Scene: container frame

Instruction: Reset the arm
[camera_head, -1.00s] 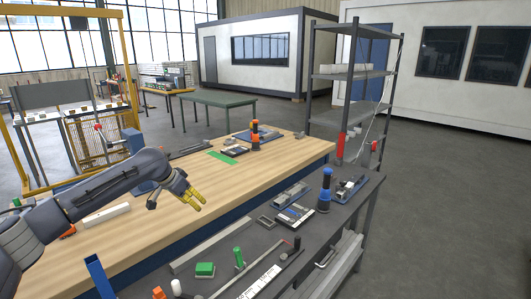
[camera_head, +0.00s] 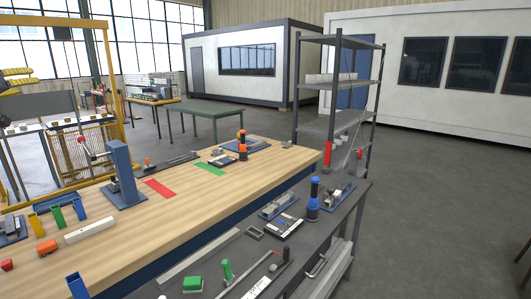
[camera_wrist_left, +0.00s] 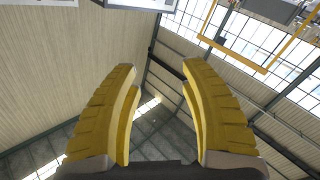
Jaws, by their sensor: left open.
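My left gripper (camera_head: 17,79) is at the upper left edge of the head view, raised well above the workbench. Its yellow fingers also show in the left wrist view (camera_wrist_left: 165,115), spread apart with nothing between them. The left wrist view looks up at the ceiling and roof beams. Most of the left arm is outside the head view. My right gripper is not in view.
The wooden workbench (camera_head: 165,215) holds a blue stand (camera_head: 124,175), a red strip (camera_head: 159,189), a green strip (camera_head: 209,168) and a white bar (camera_head: 90,230). The dark bench (camera_head: 250,255) in front holds tools and a green block (camera_head: 193,284). A shelf rack (camera_head: 335,100) stands behind.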

